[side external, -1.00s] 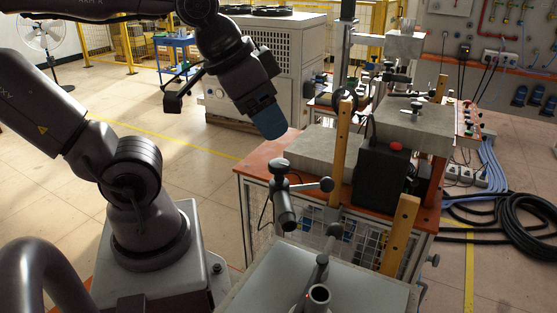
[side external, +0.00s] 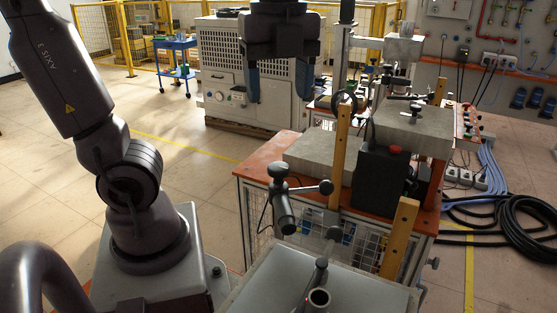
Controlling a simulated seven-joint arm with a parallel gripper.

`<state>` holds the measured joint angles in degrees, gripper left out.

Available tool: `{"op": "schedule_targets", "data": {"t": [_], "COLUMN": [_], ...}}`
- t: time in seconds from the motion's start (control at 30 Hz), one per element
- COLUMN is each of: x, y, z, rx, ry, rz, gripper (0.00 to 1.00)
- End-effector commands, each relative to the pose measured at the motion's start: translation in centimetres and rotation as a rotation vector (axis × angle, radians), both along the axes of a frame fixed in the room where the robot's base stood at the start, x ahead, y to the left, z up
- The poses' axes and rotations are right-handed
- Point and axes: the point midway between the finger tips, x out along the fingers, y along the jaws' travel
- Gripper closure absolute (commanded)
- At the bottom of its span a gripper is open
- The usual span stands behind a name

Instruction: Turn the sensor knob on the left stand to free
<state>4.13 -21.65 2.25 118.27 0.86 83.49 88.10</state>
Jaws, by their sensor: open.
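A dark sensor (side external: 285,215) hangs at the front left of the workbench, tilted downward. A dark round knob (side external: 278,172) sits at its top, and a side arm ends in a black ball knob (side external: 326,186). I cannot tell which of these is the sensor knob, nor read any marking for free. My gripper (side external: 279,98) is open and empty, pointing down, with its two blue fingers wide apart. In the picture it is above the sensor and in front of the grey cabinet. It is apart from both knobs.
The orange-topped workbench (side external: 254,172) carries grey blocks (side external: 325,152) and a black box with a red button (side external: 380,178). Upright yellow bars (side external: 342,150) stand close by on the right. A grey plate (side external: 350,285) lies in front. The floor left of the bench is clear.

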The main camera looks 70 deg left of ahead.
Motion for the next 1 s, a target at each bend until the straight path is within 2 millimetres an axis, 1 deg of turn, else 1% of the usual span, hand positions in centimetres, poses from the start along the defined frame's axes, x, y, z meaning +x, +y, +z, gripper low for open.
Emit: {"op": "schedule_targets", "data": {"t": [0.17,0.4,0.5,0.6,0.7,0.8,1.0], "x": [-0.1,-0.1,-0.1,0.0,0.0,0.0,0.0], "y": [0.0,0.0,0.0,0.0,0.0,0.0,0.0], "z": [-2.7,-7.9,-9.7,-11.0,-11.9,-12.4,-12.5], "rx": [0.0,-0.001,-0.001,-0.001,-0.001,-0.001,-0.001], "ry": [0.004,0.005,0.004,0.002,0.0,-0.001,-0.002], "rz": [0.002,0.003,0.003,0.004,0.004,0.004,0.004], "gripper": [0.37,0.37,0.37,0.37,0.37,0.37,0.37]}}
